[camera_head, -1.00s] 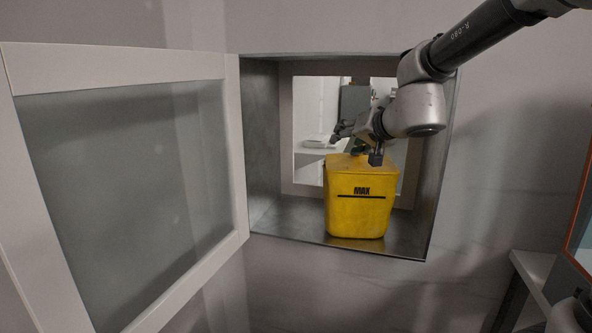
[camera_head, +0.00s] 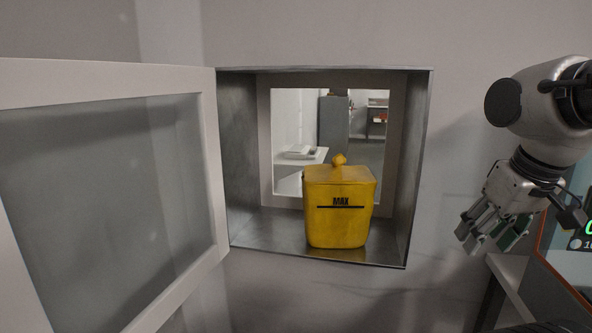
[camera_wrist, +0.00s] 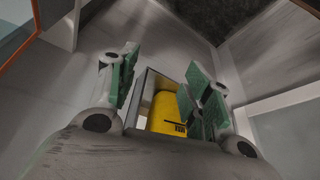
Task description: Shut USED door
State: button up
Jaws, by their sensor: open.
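The door (camera_head: 212,170) has a pale frame and a grey glass pane. It stands wide open, swung out to the left of the metal-lined hatch (camera_head: 419,165) in the head view. I see no label reading USED on it. Its frame also shows at the right of the wrist view (camera_wrist: 285,100). My gripper (camera_head: 477,240) is open and empty, out in front of the wall to the right of the hatch, well apart from the door. In the wrist view its green-padded fingers (camera_wrist: 160,90) are spread, with the hatch beyond them.
A yellow bin (camera_head: 340,225) marked MAX, with a knobbed lid, stands inside the hatch; it also shows in the wrist view (camera_wrist: 165,112). A far window opens onto another room. A pale bench (camera_head: 512,275) and an orange-edged unit (camera_head: 562,268) stand at the lower right.

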aim_at(27, 83)
jog(key=u, duration=0.45)
jog(key=k+u, duration=0.15)
jog(key=u, duration=0.3)
jog(key=k+u, duration=0.1)
jog(key=u, duration=0.35)
jog(key=k+u, duration=0.1)
jog(key=u, duration=0.35)
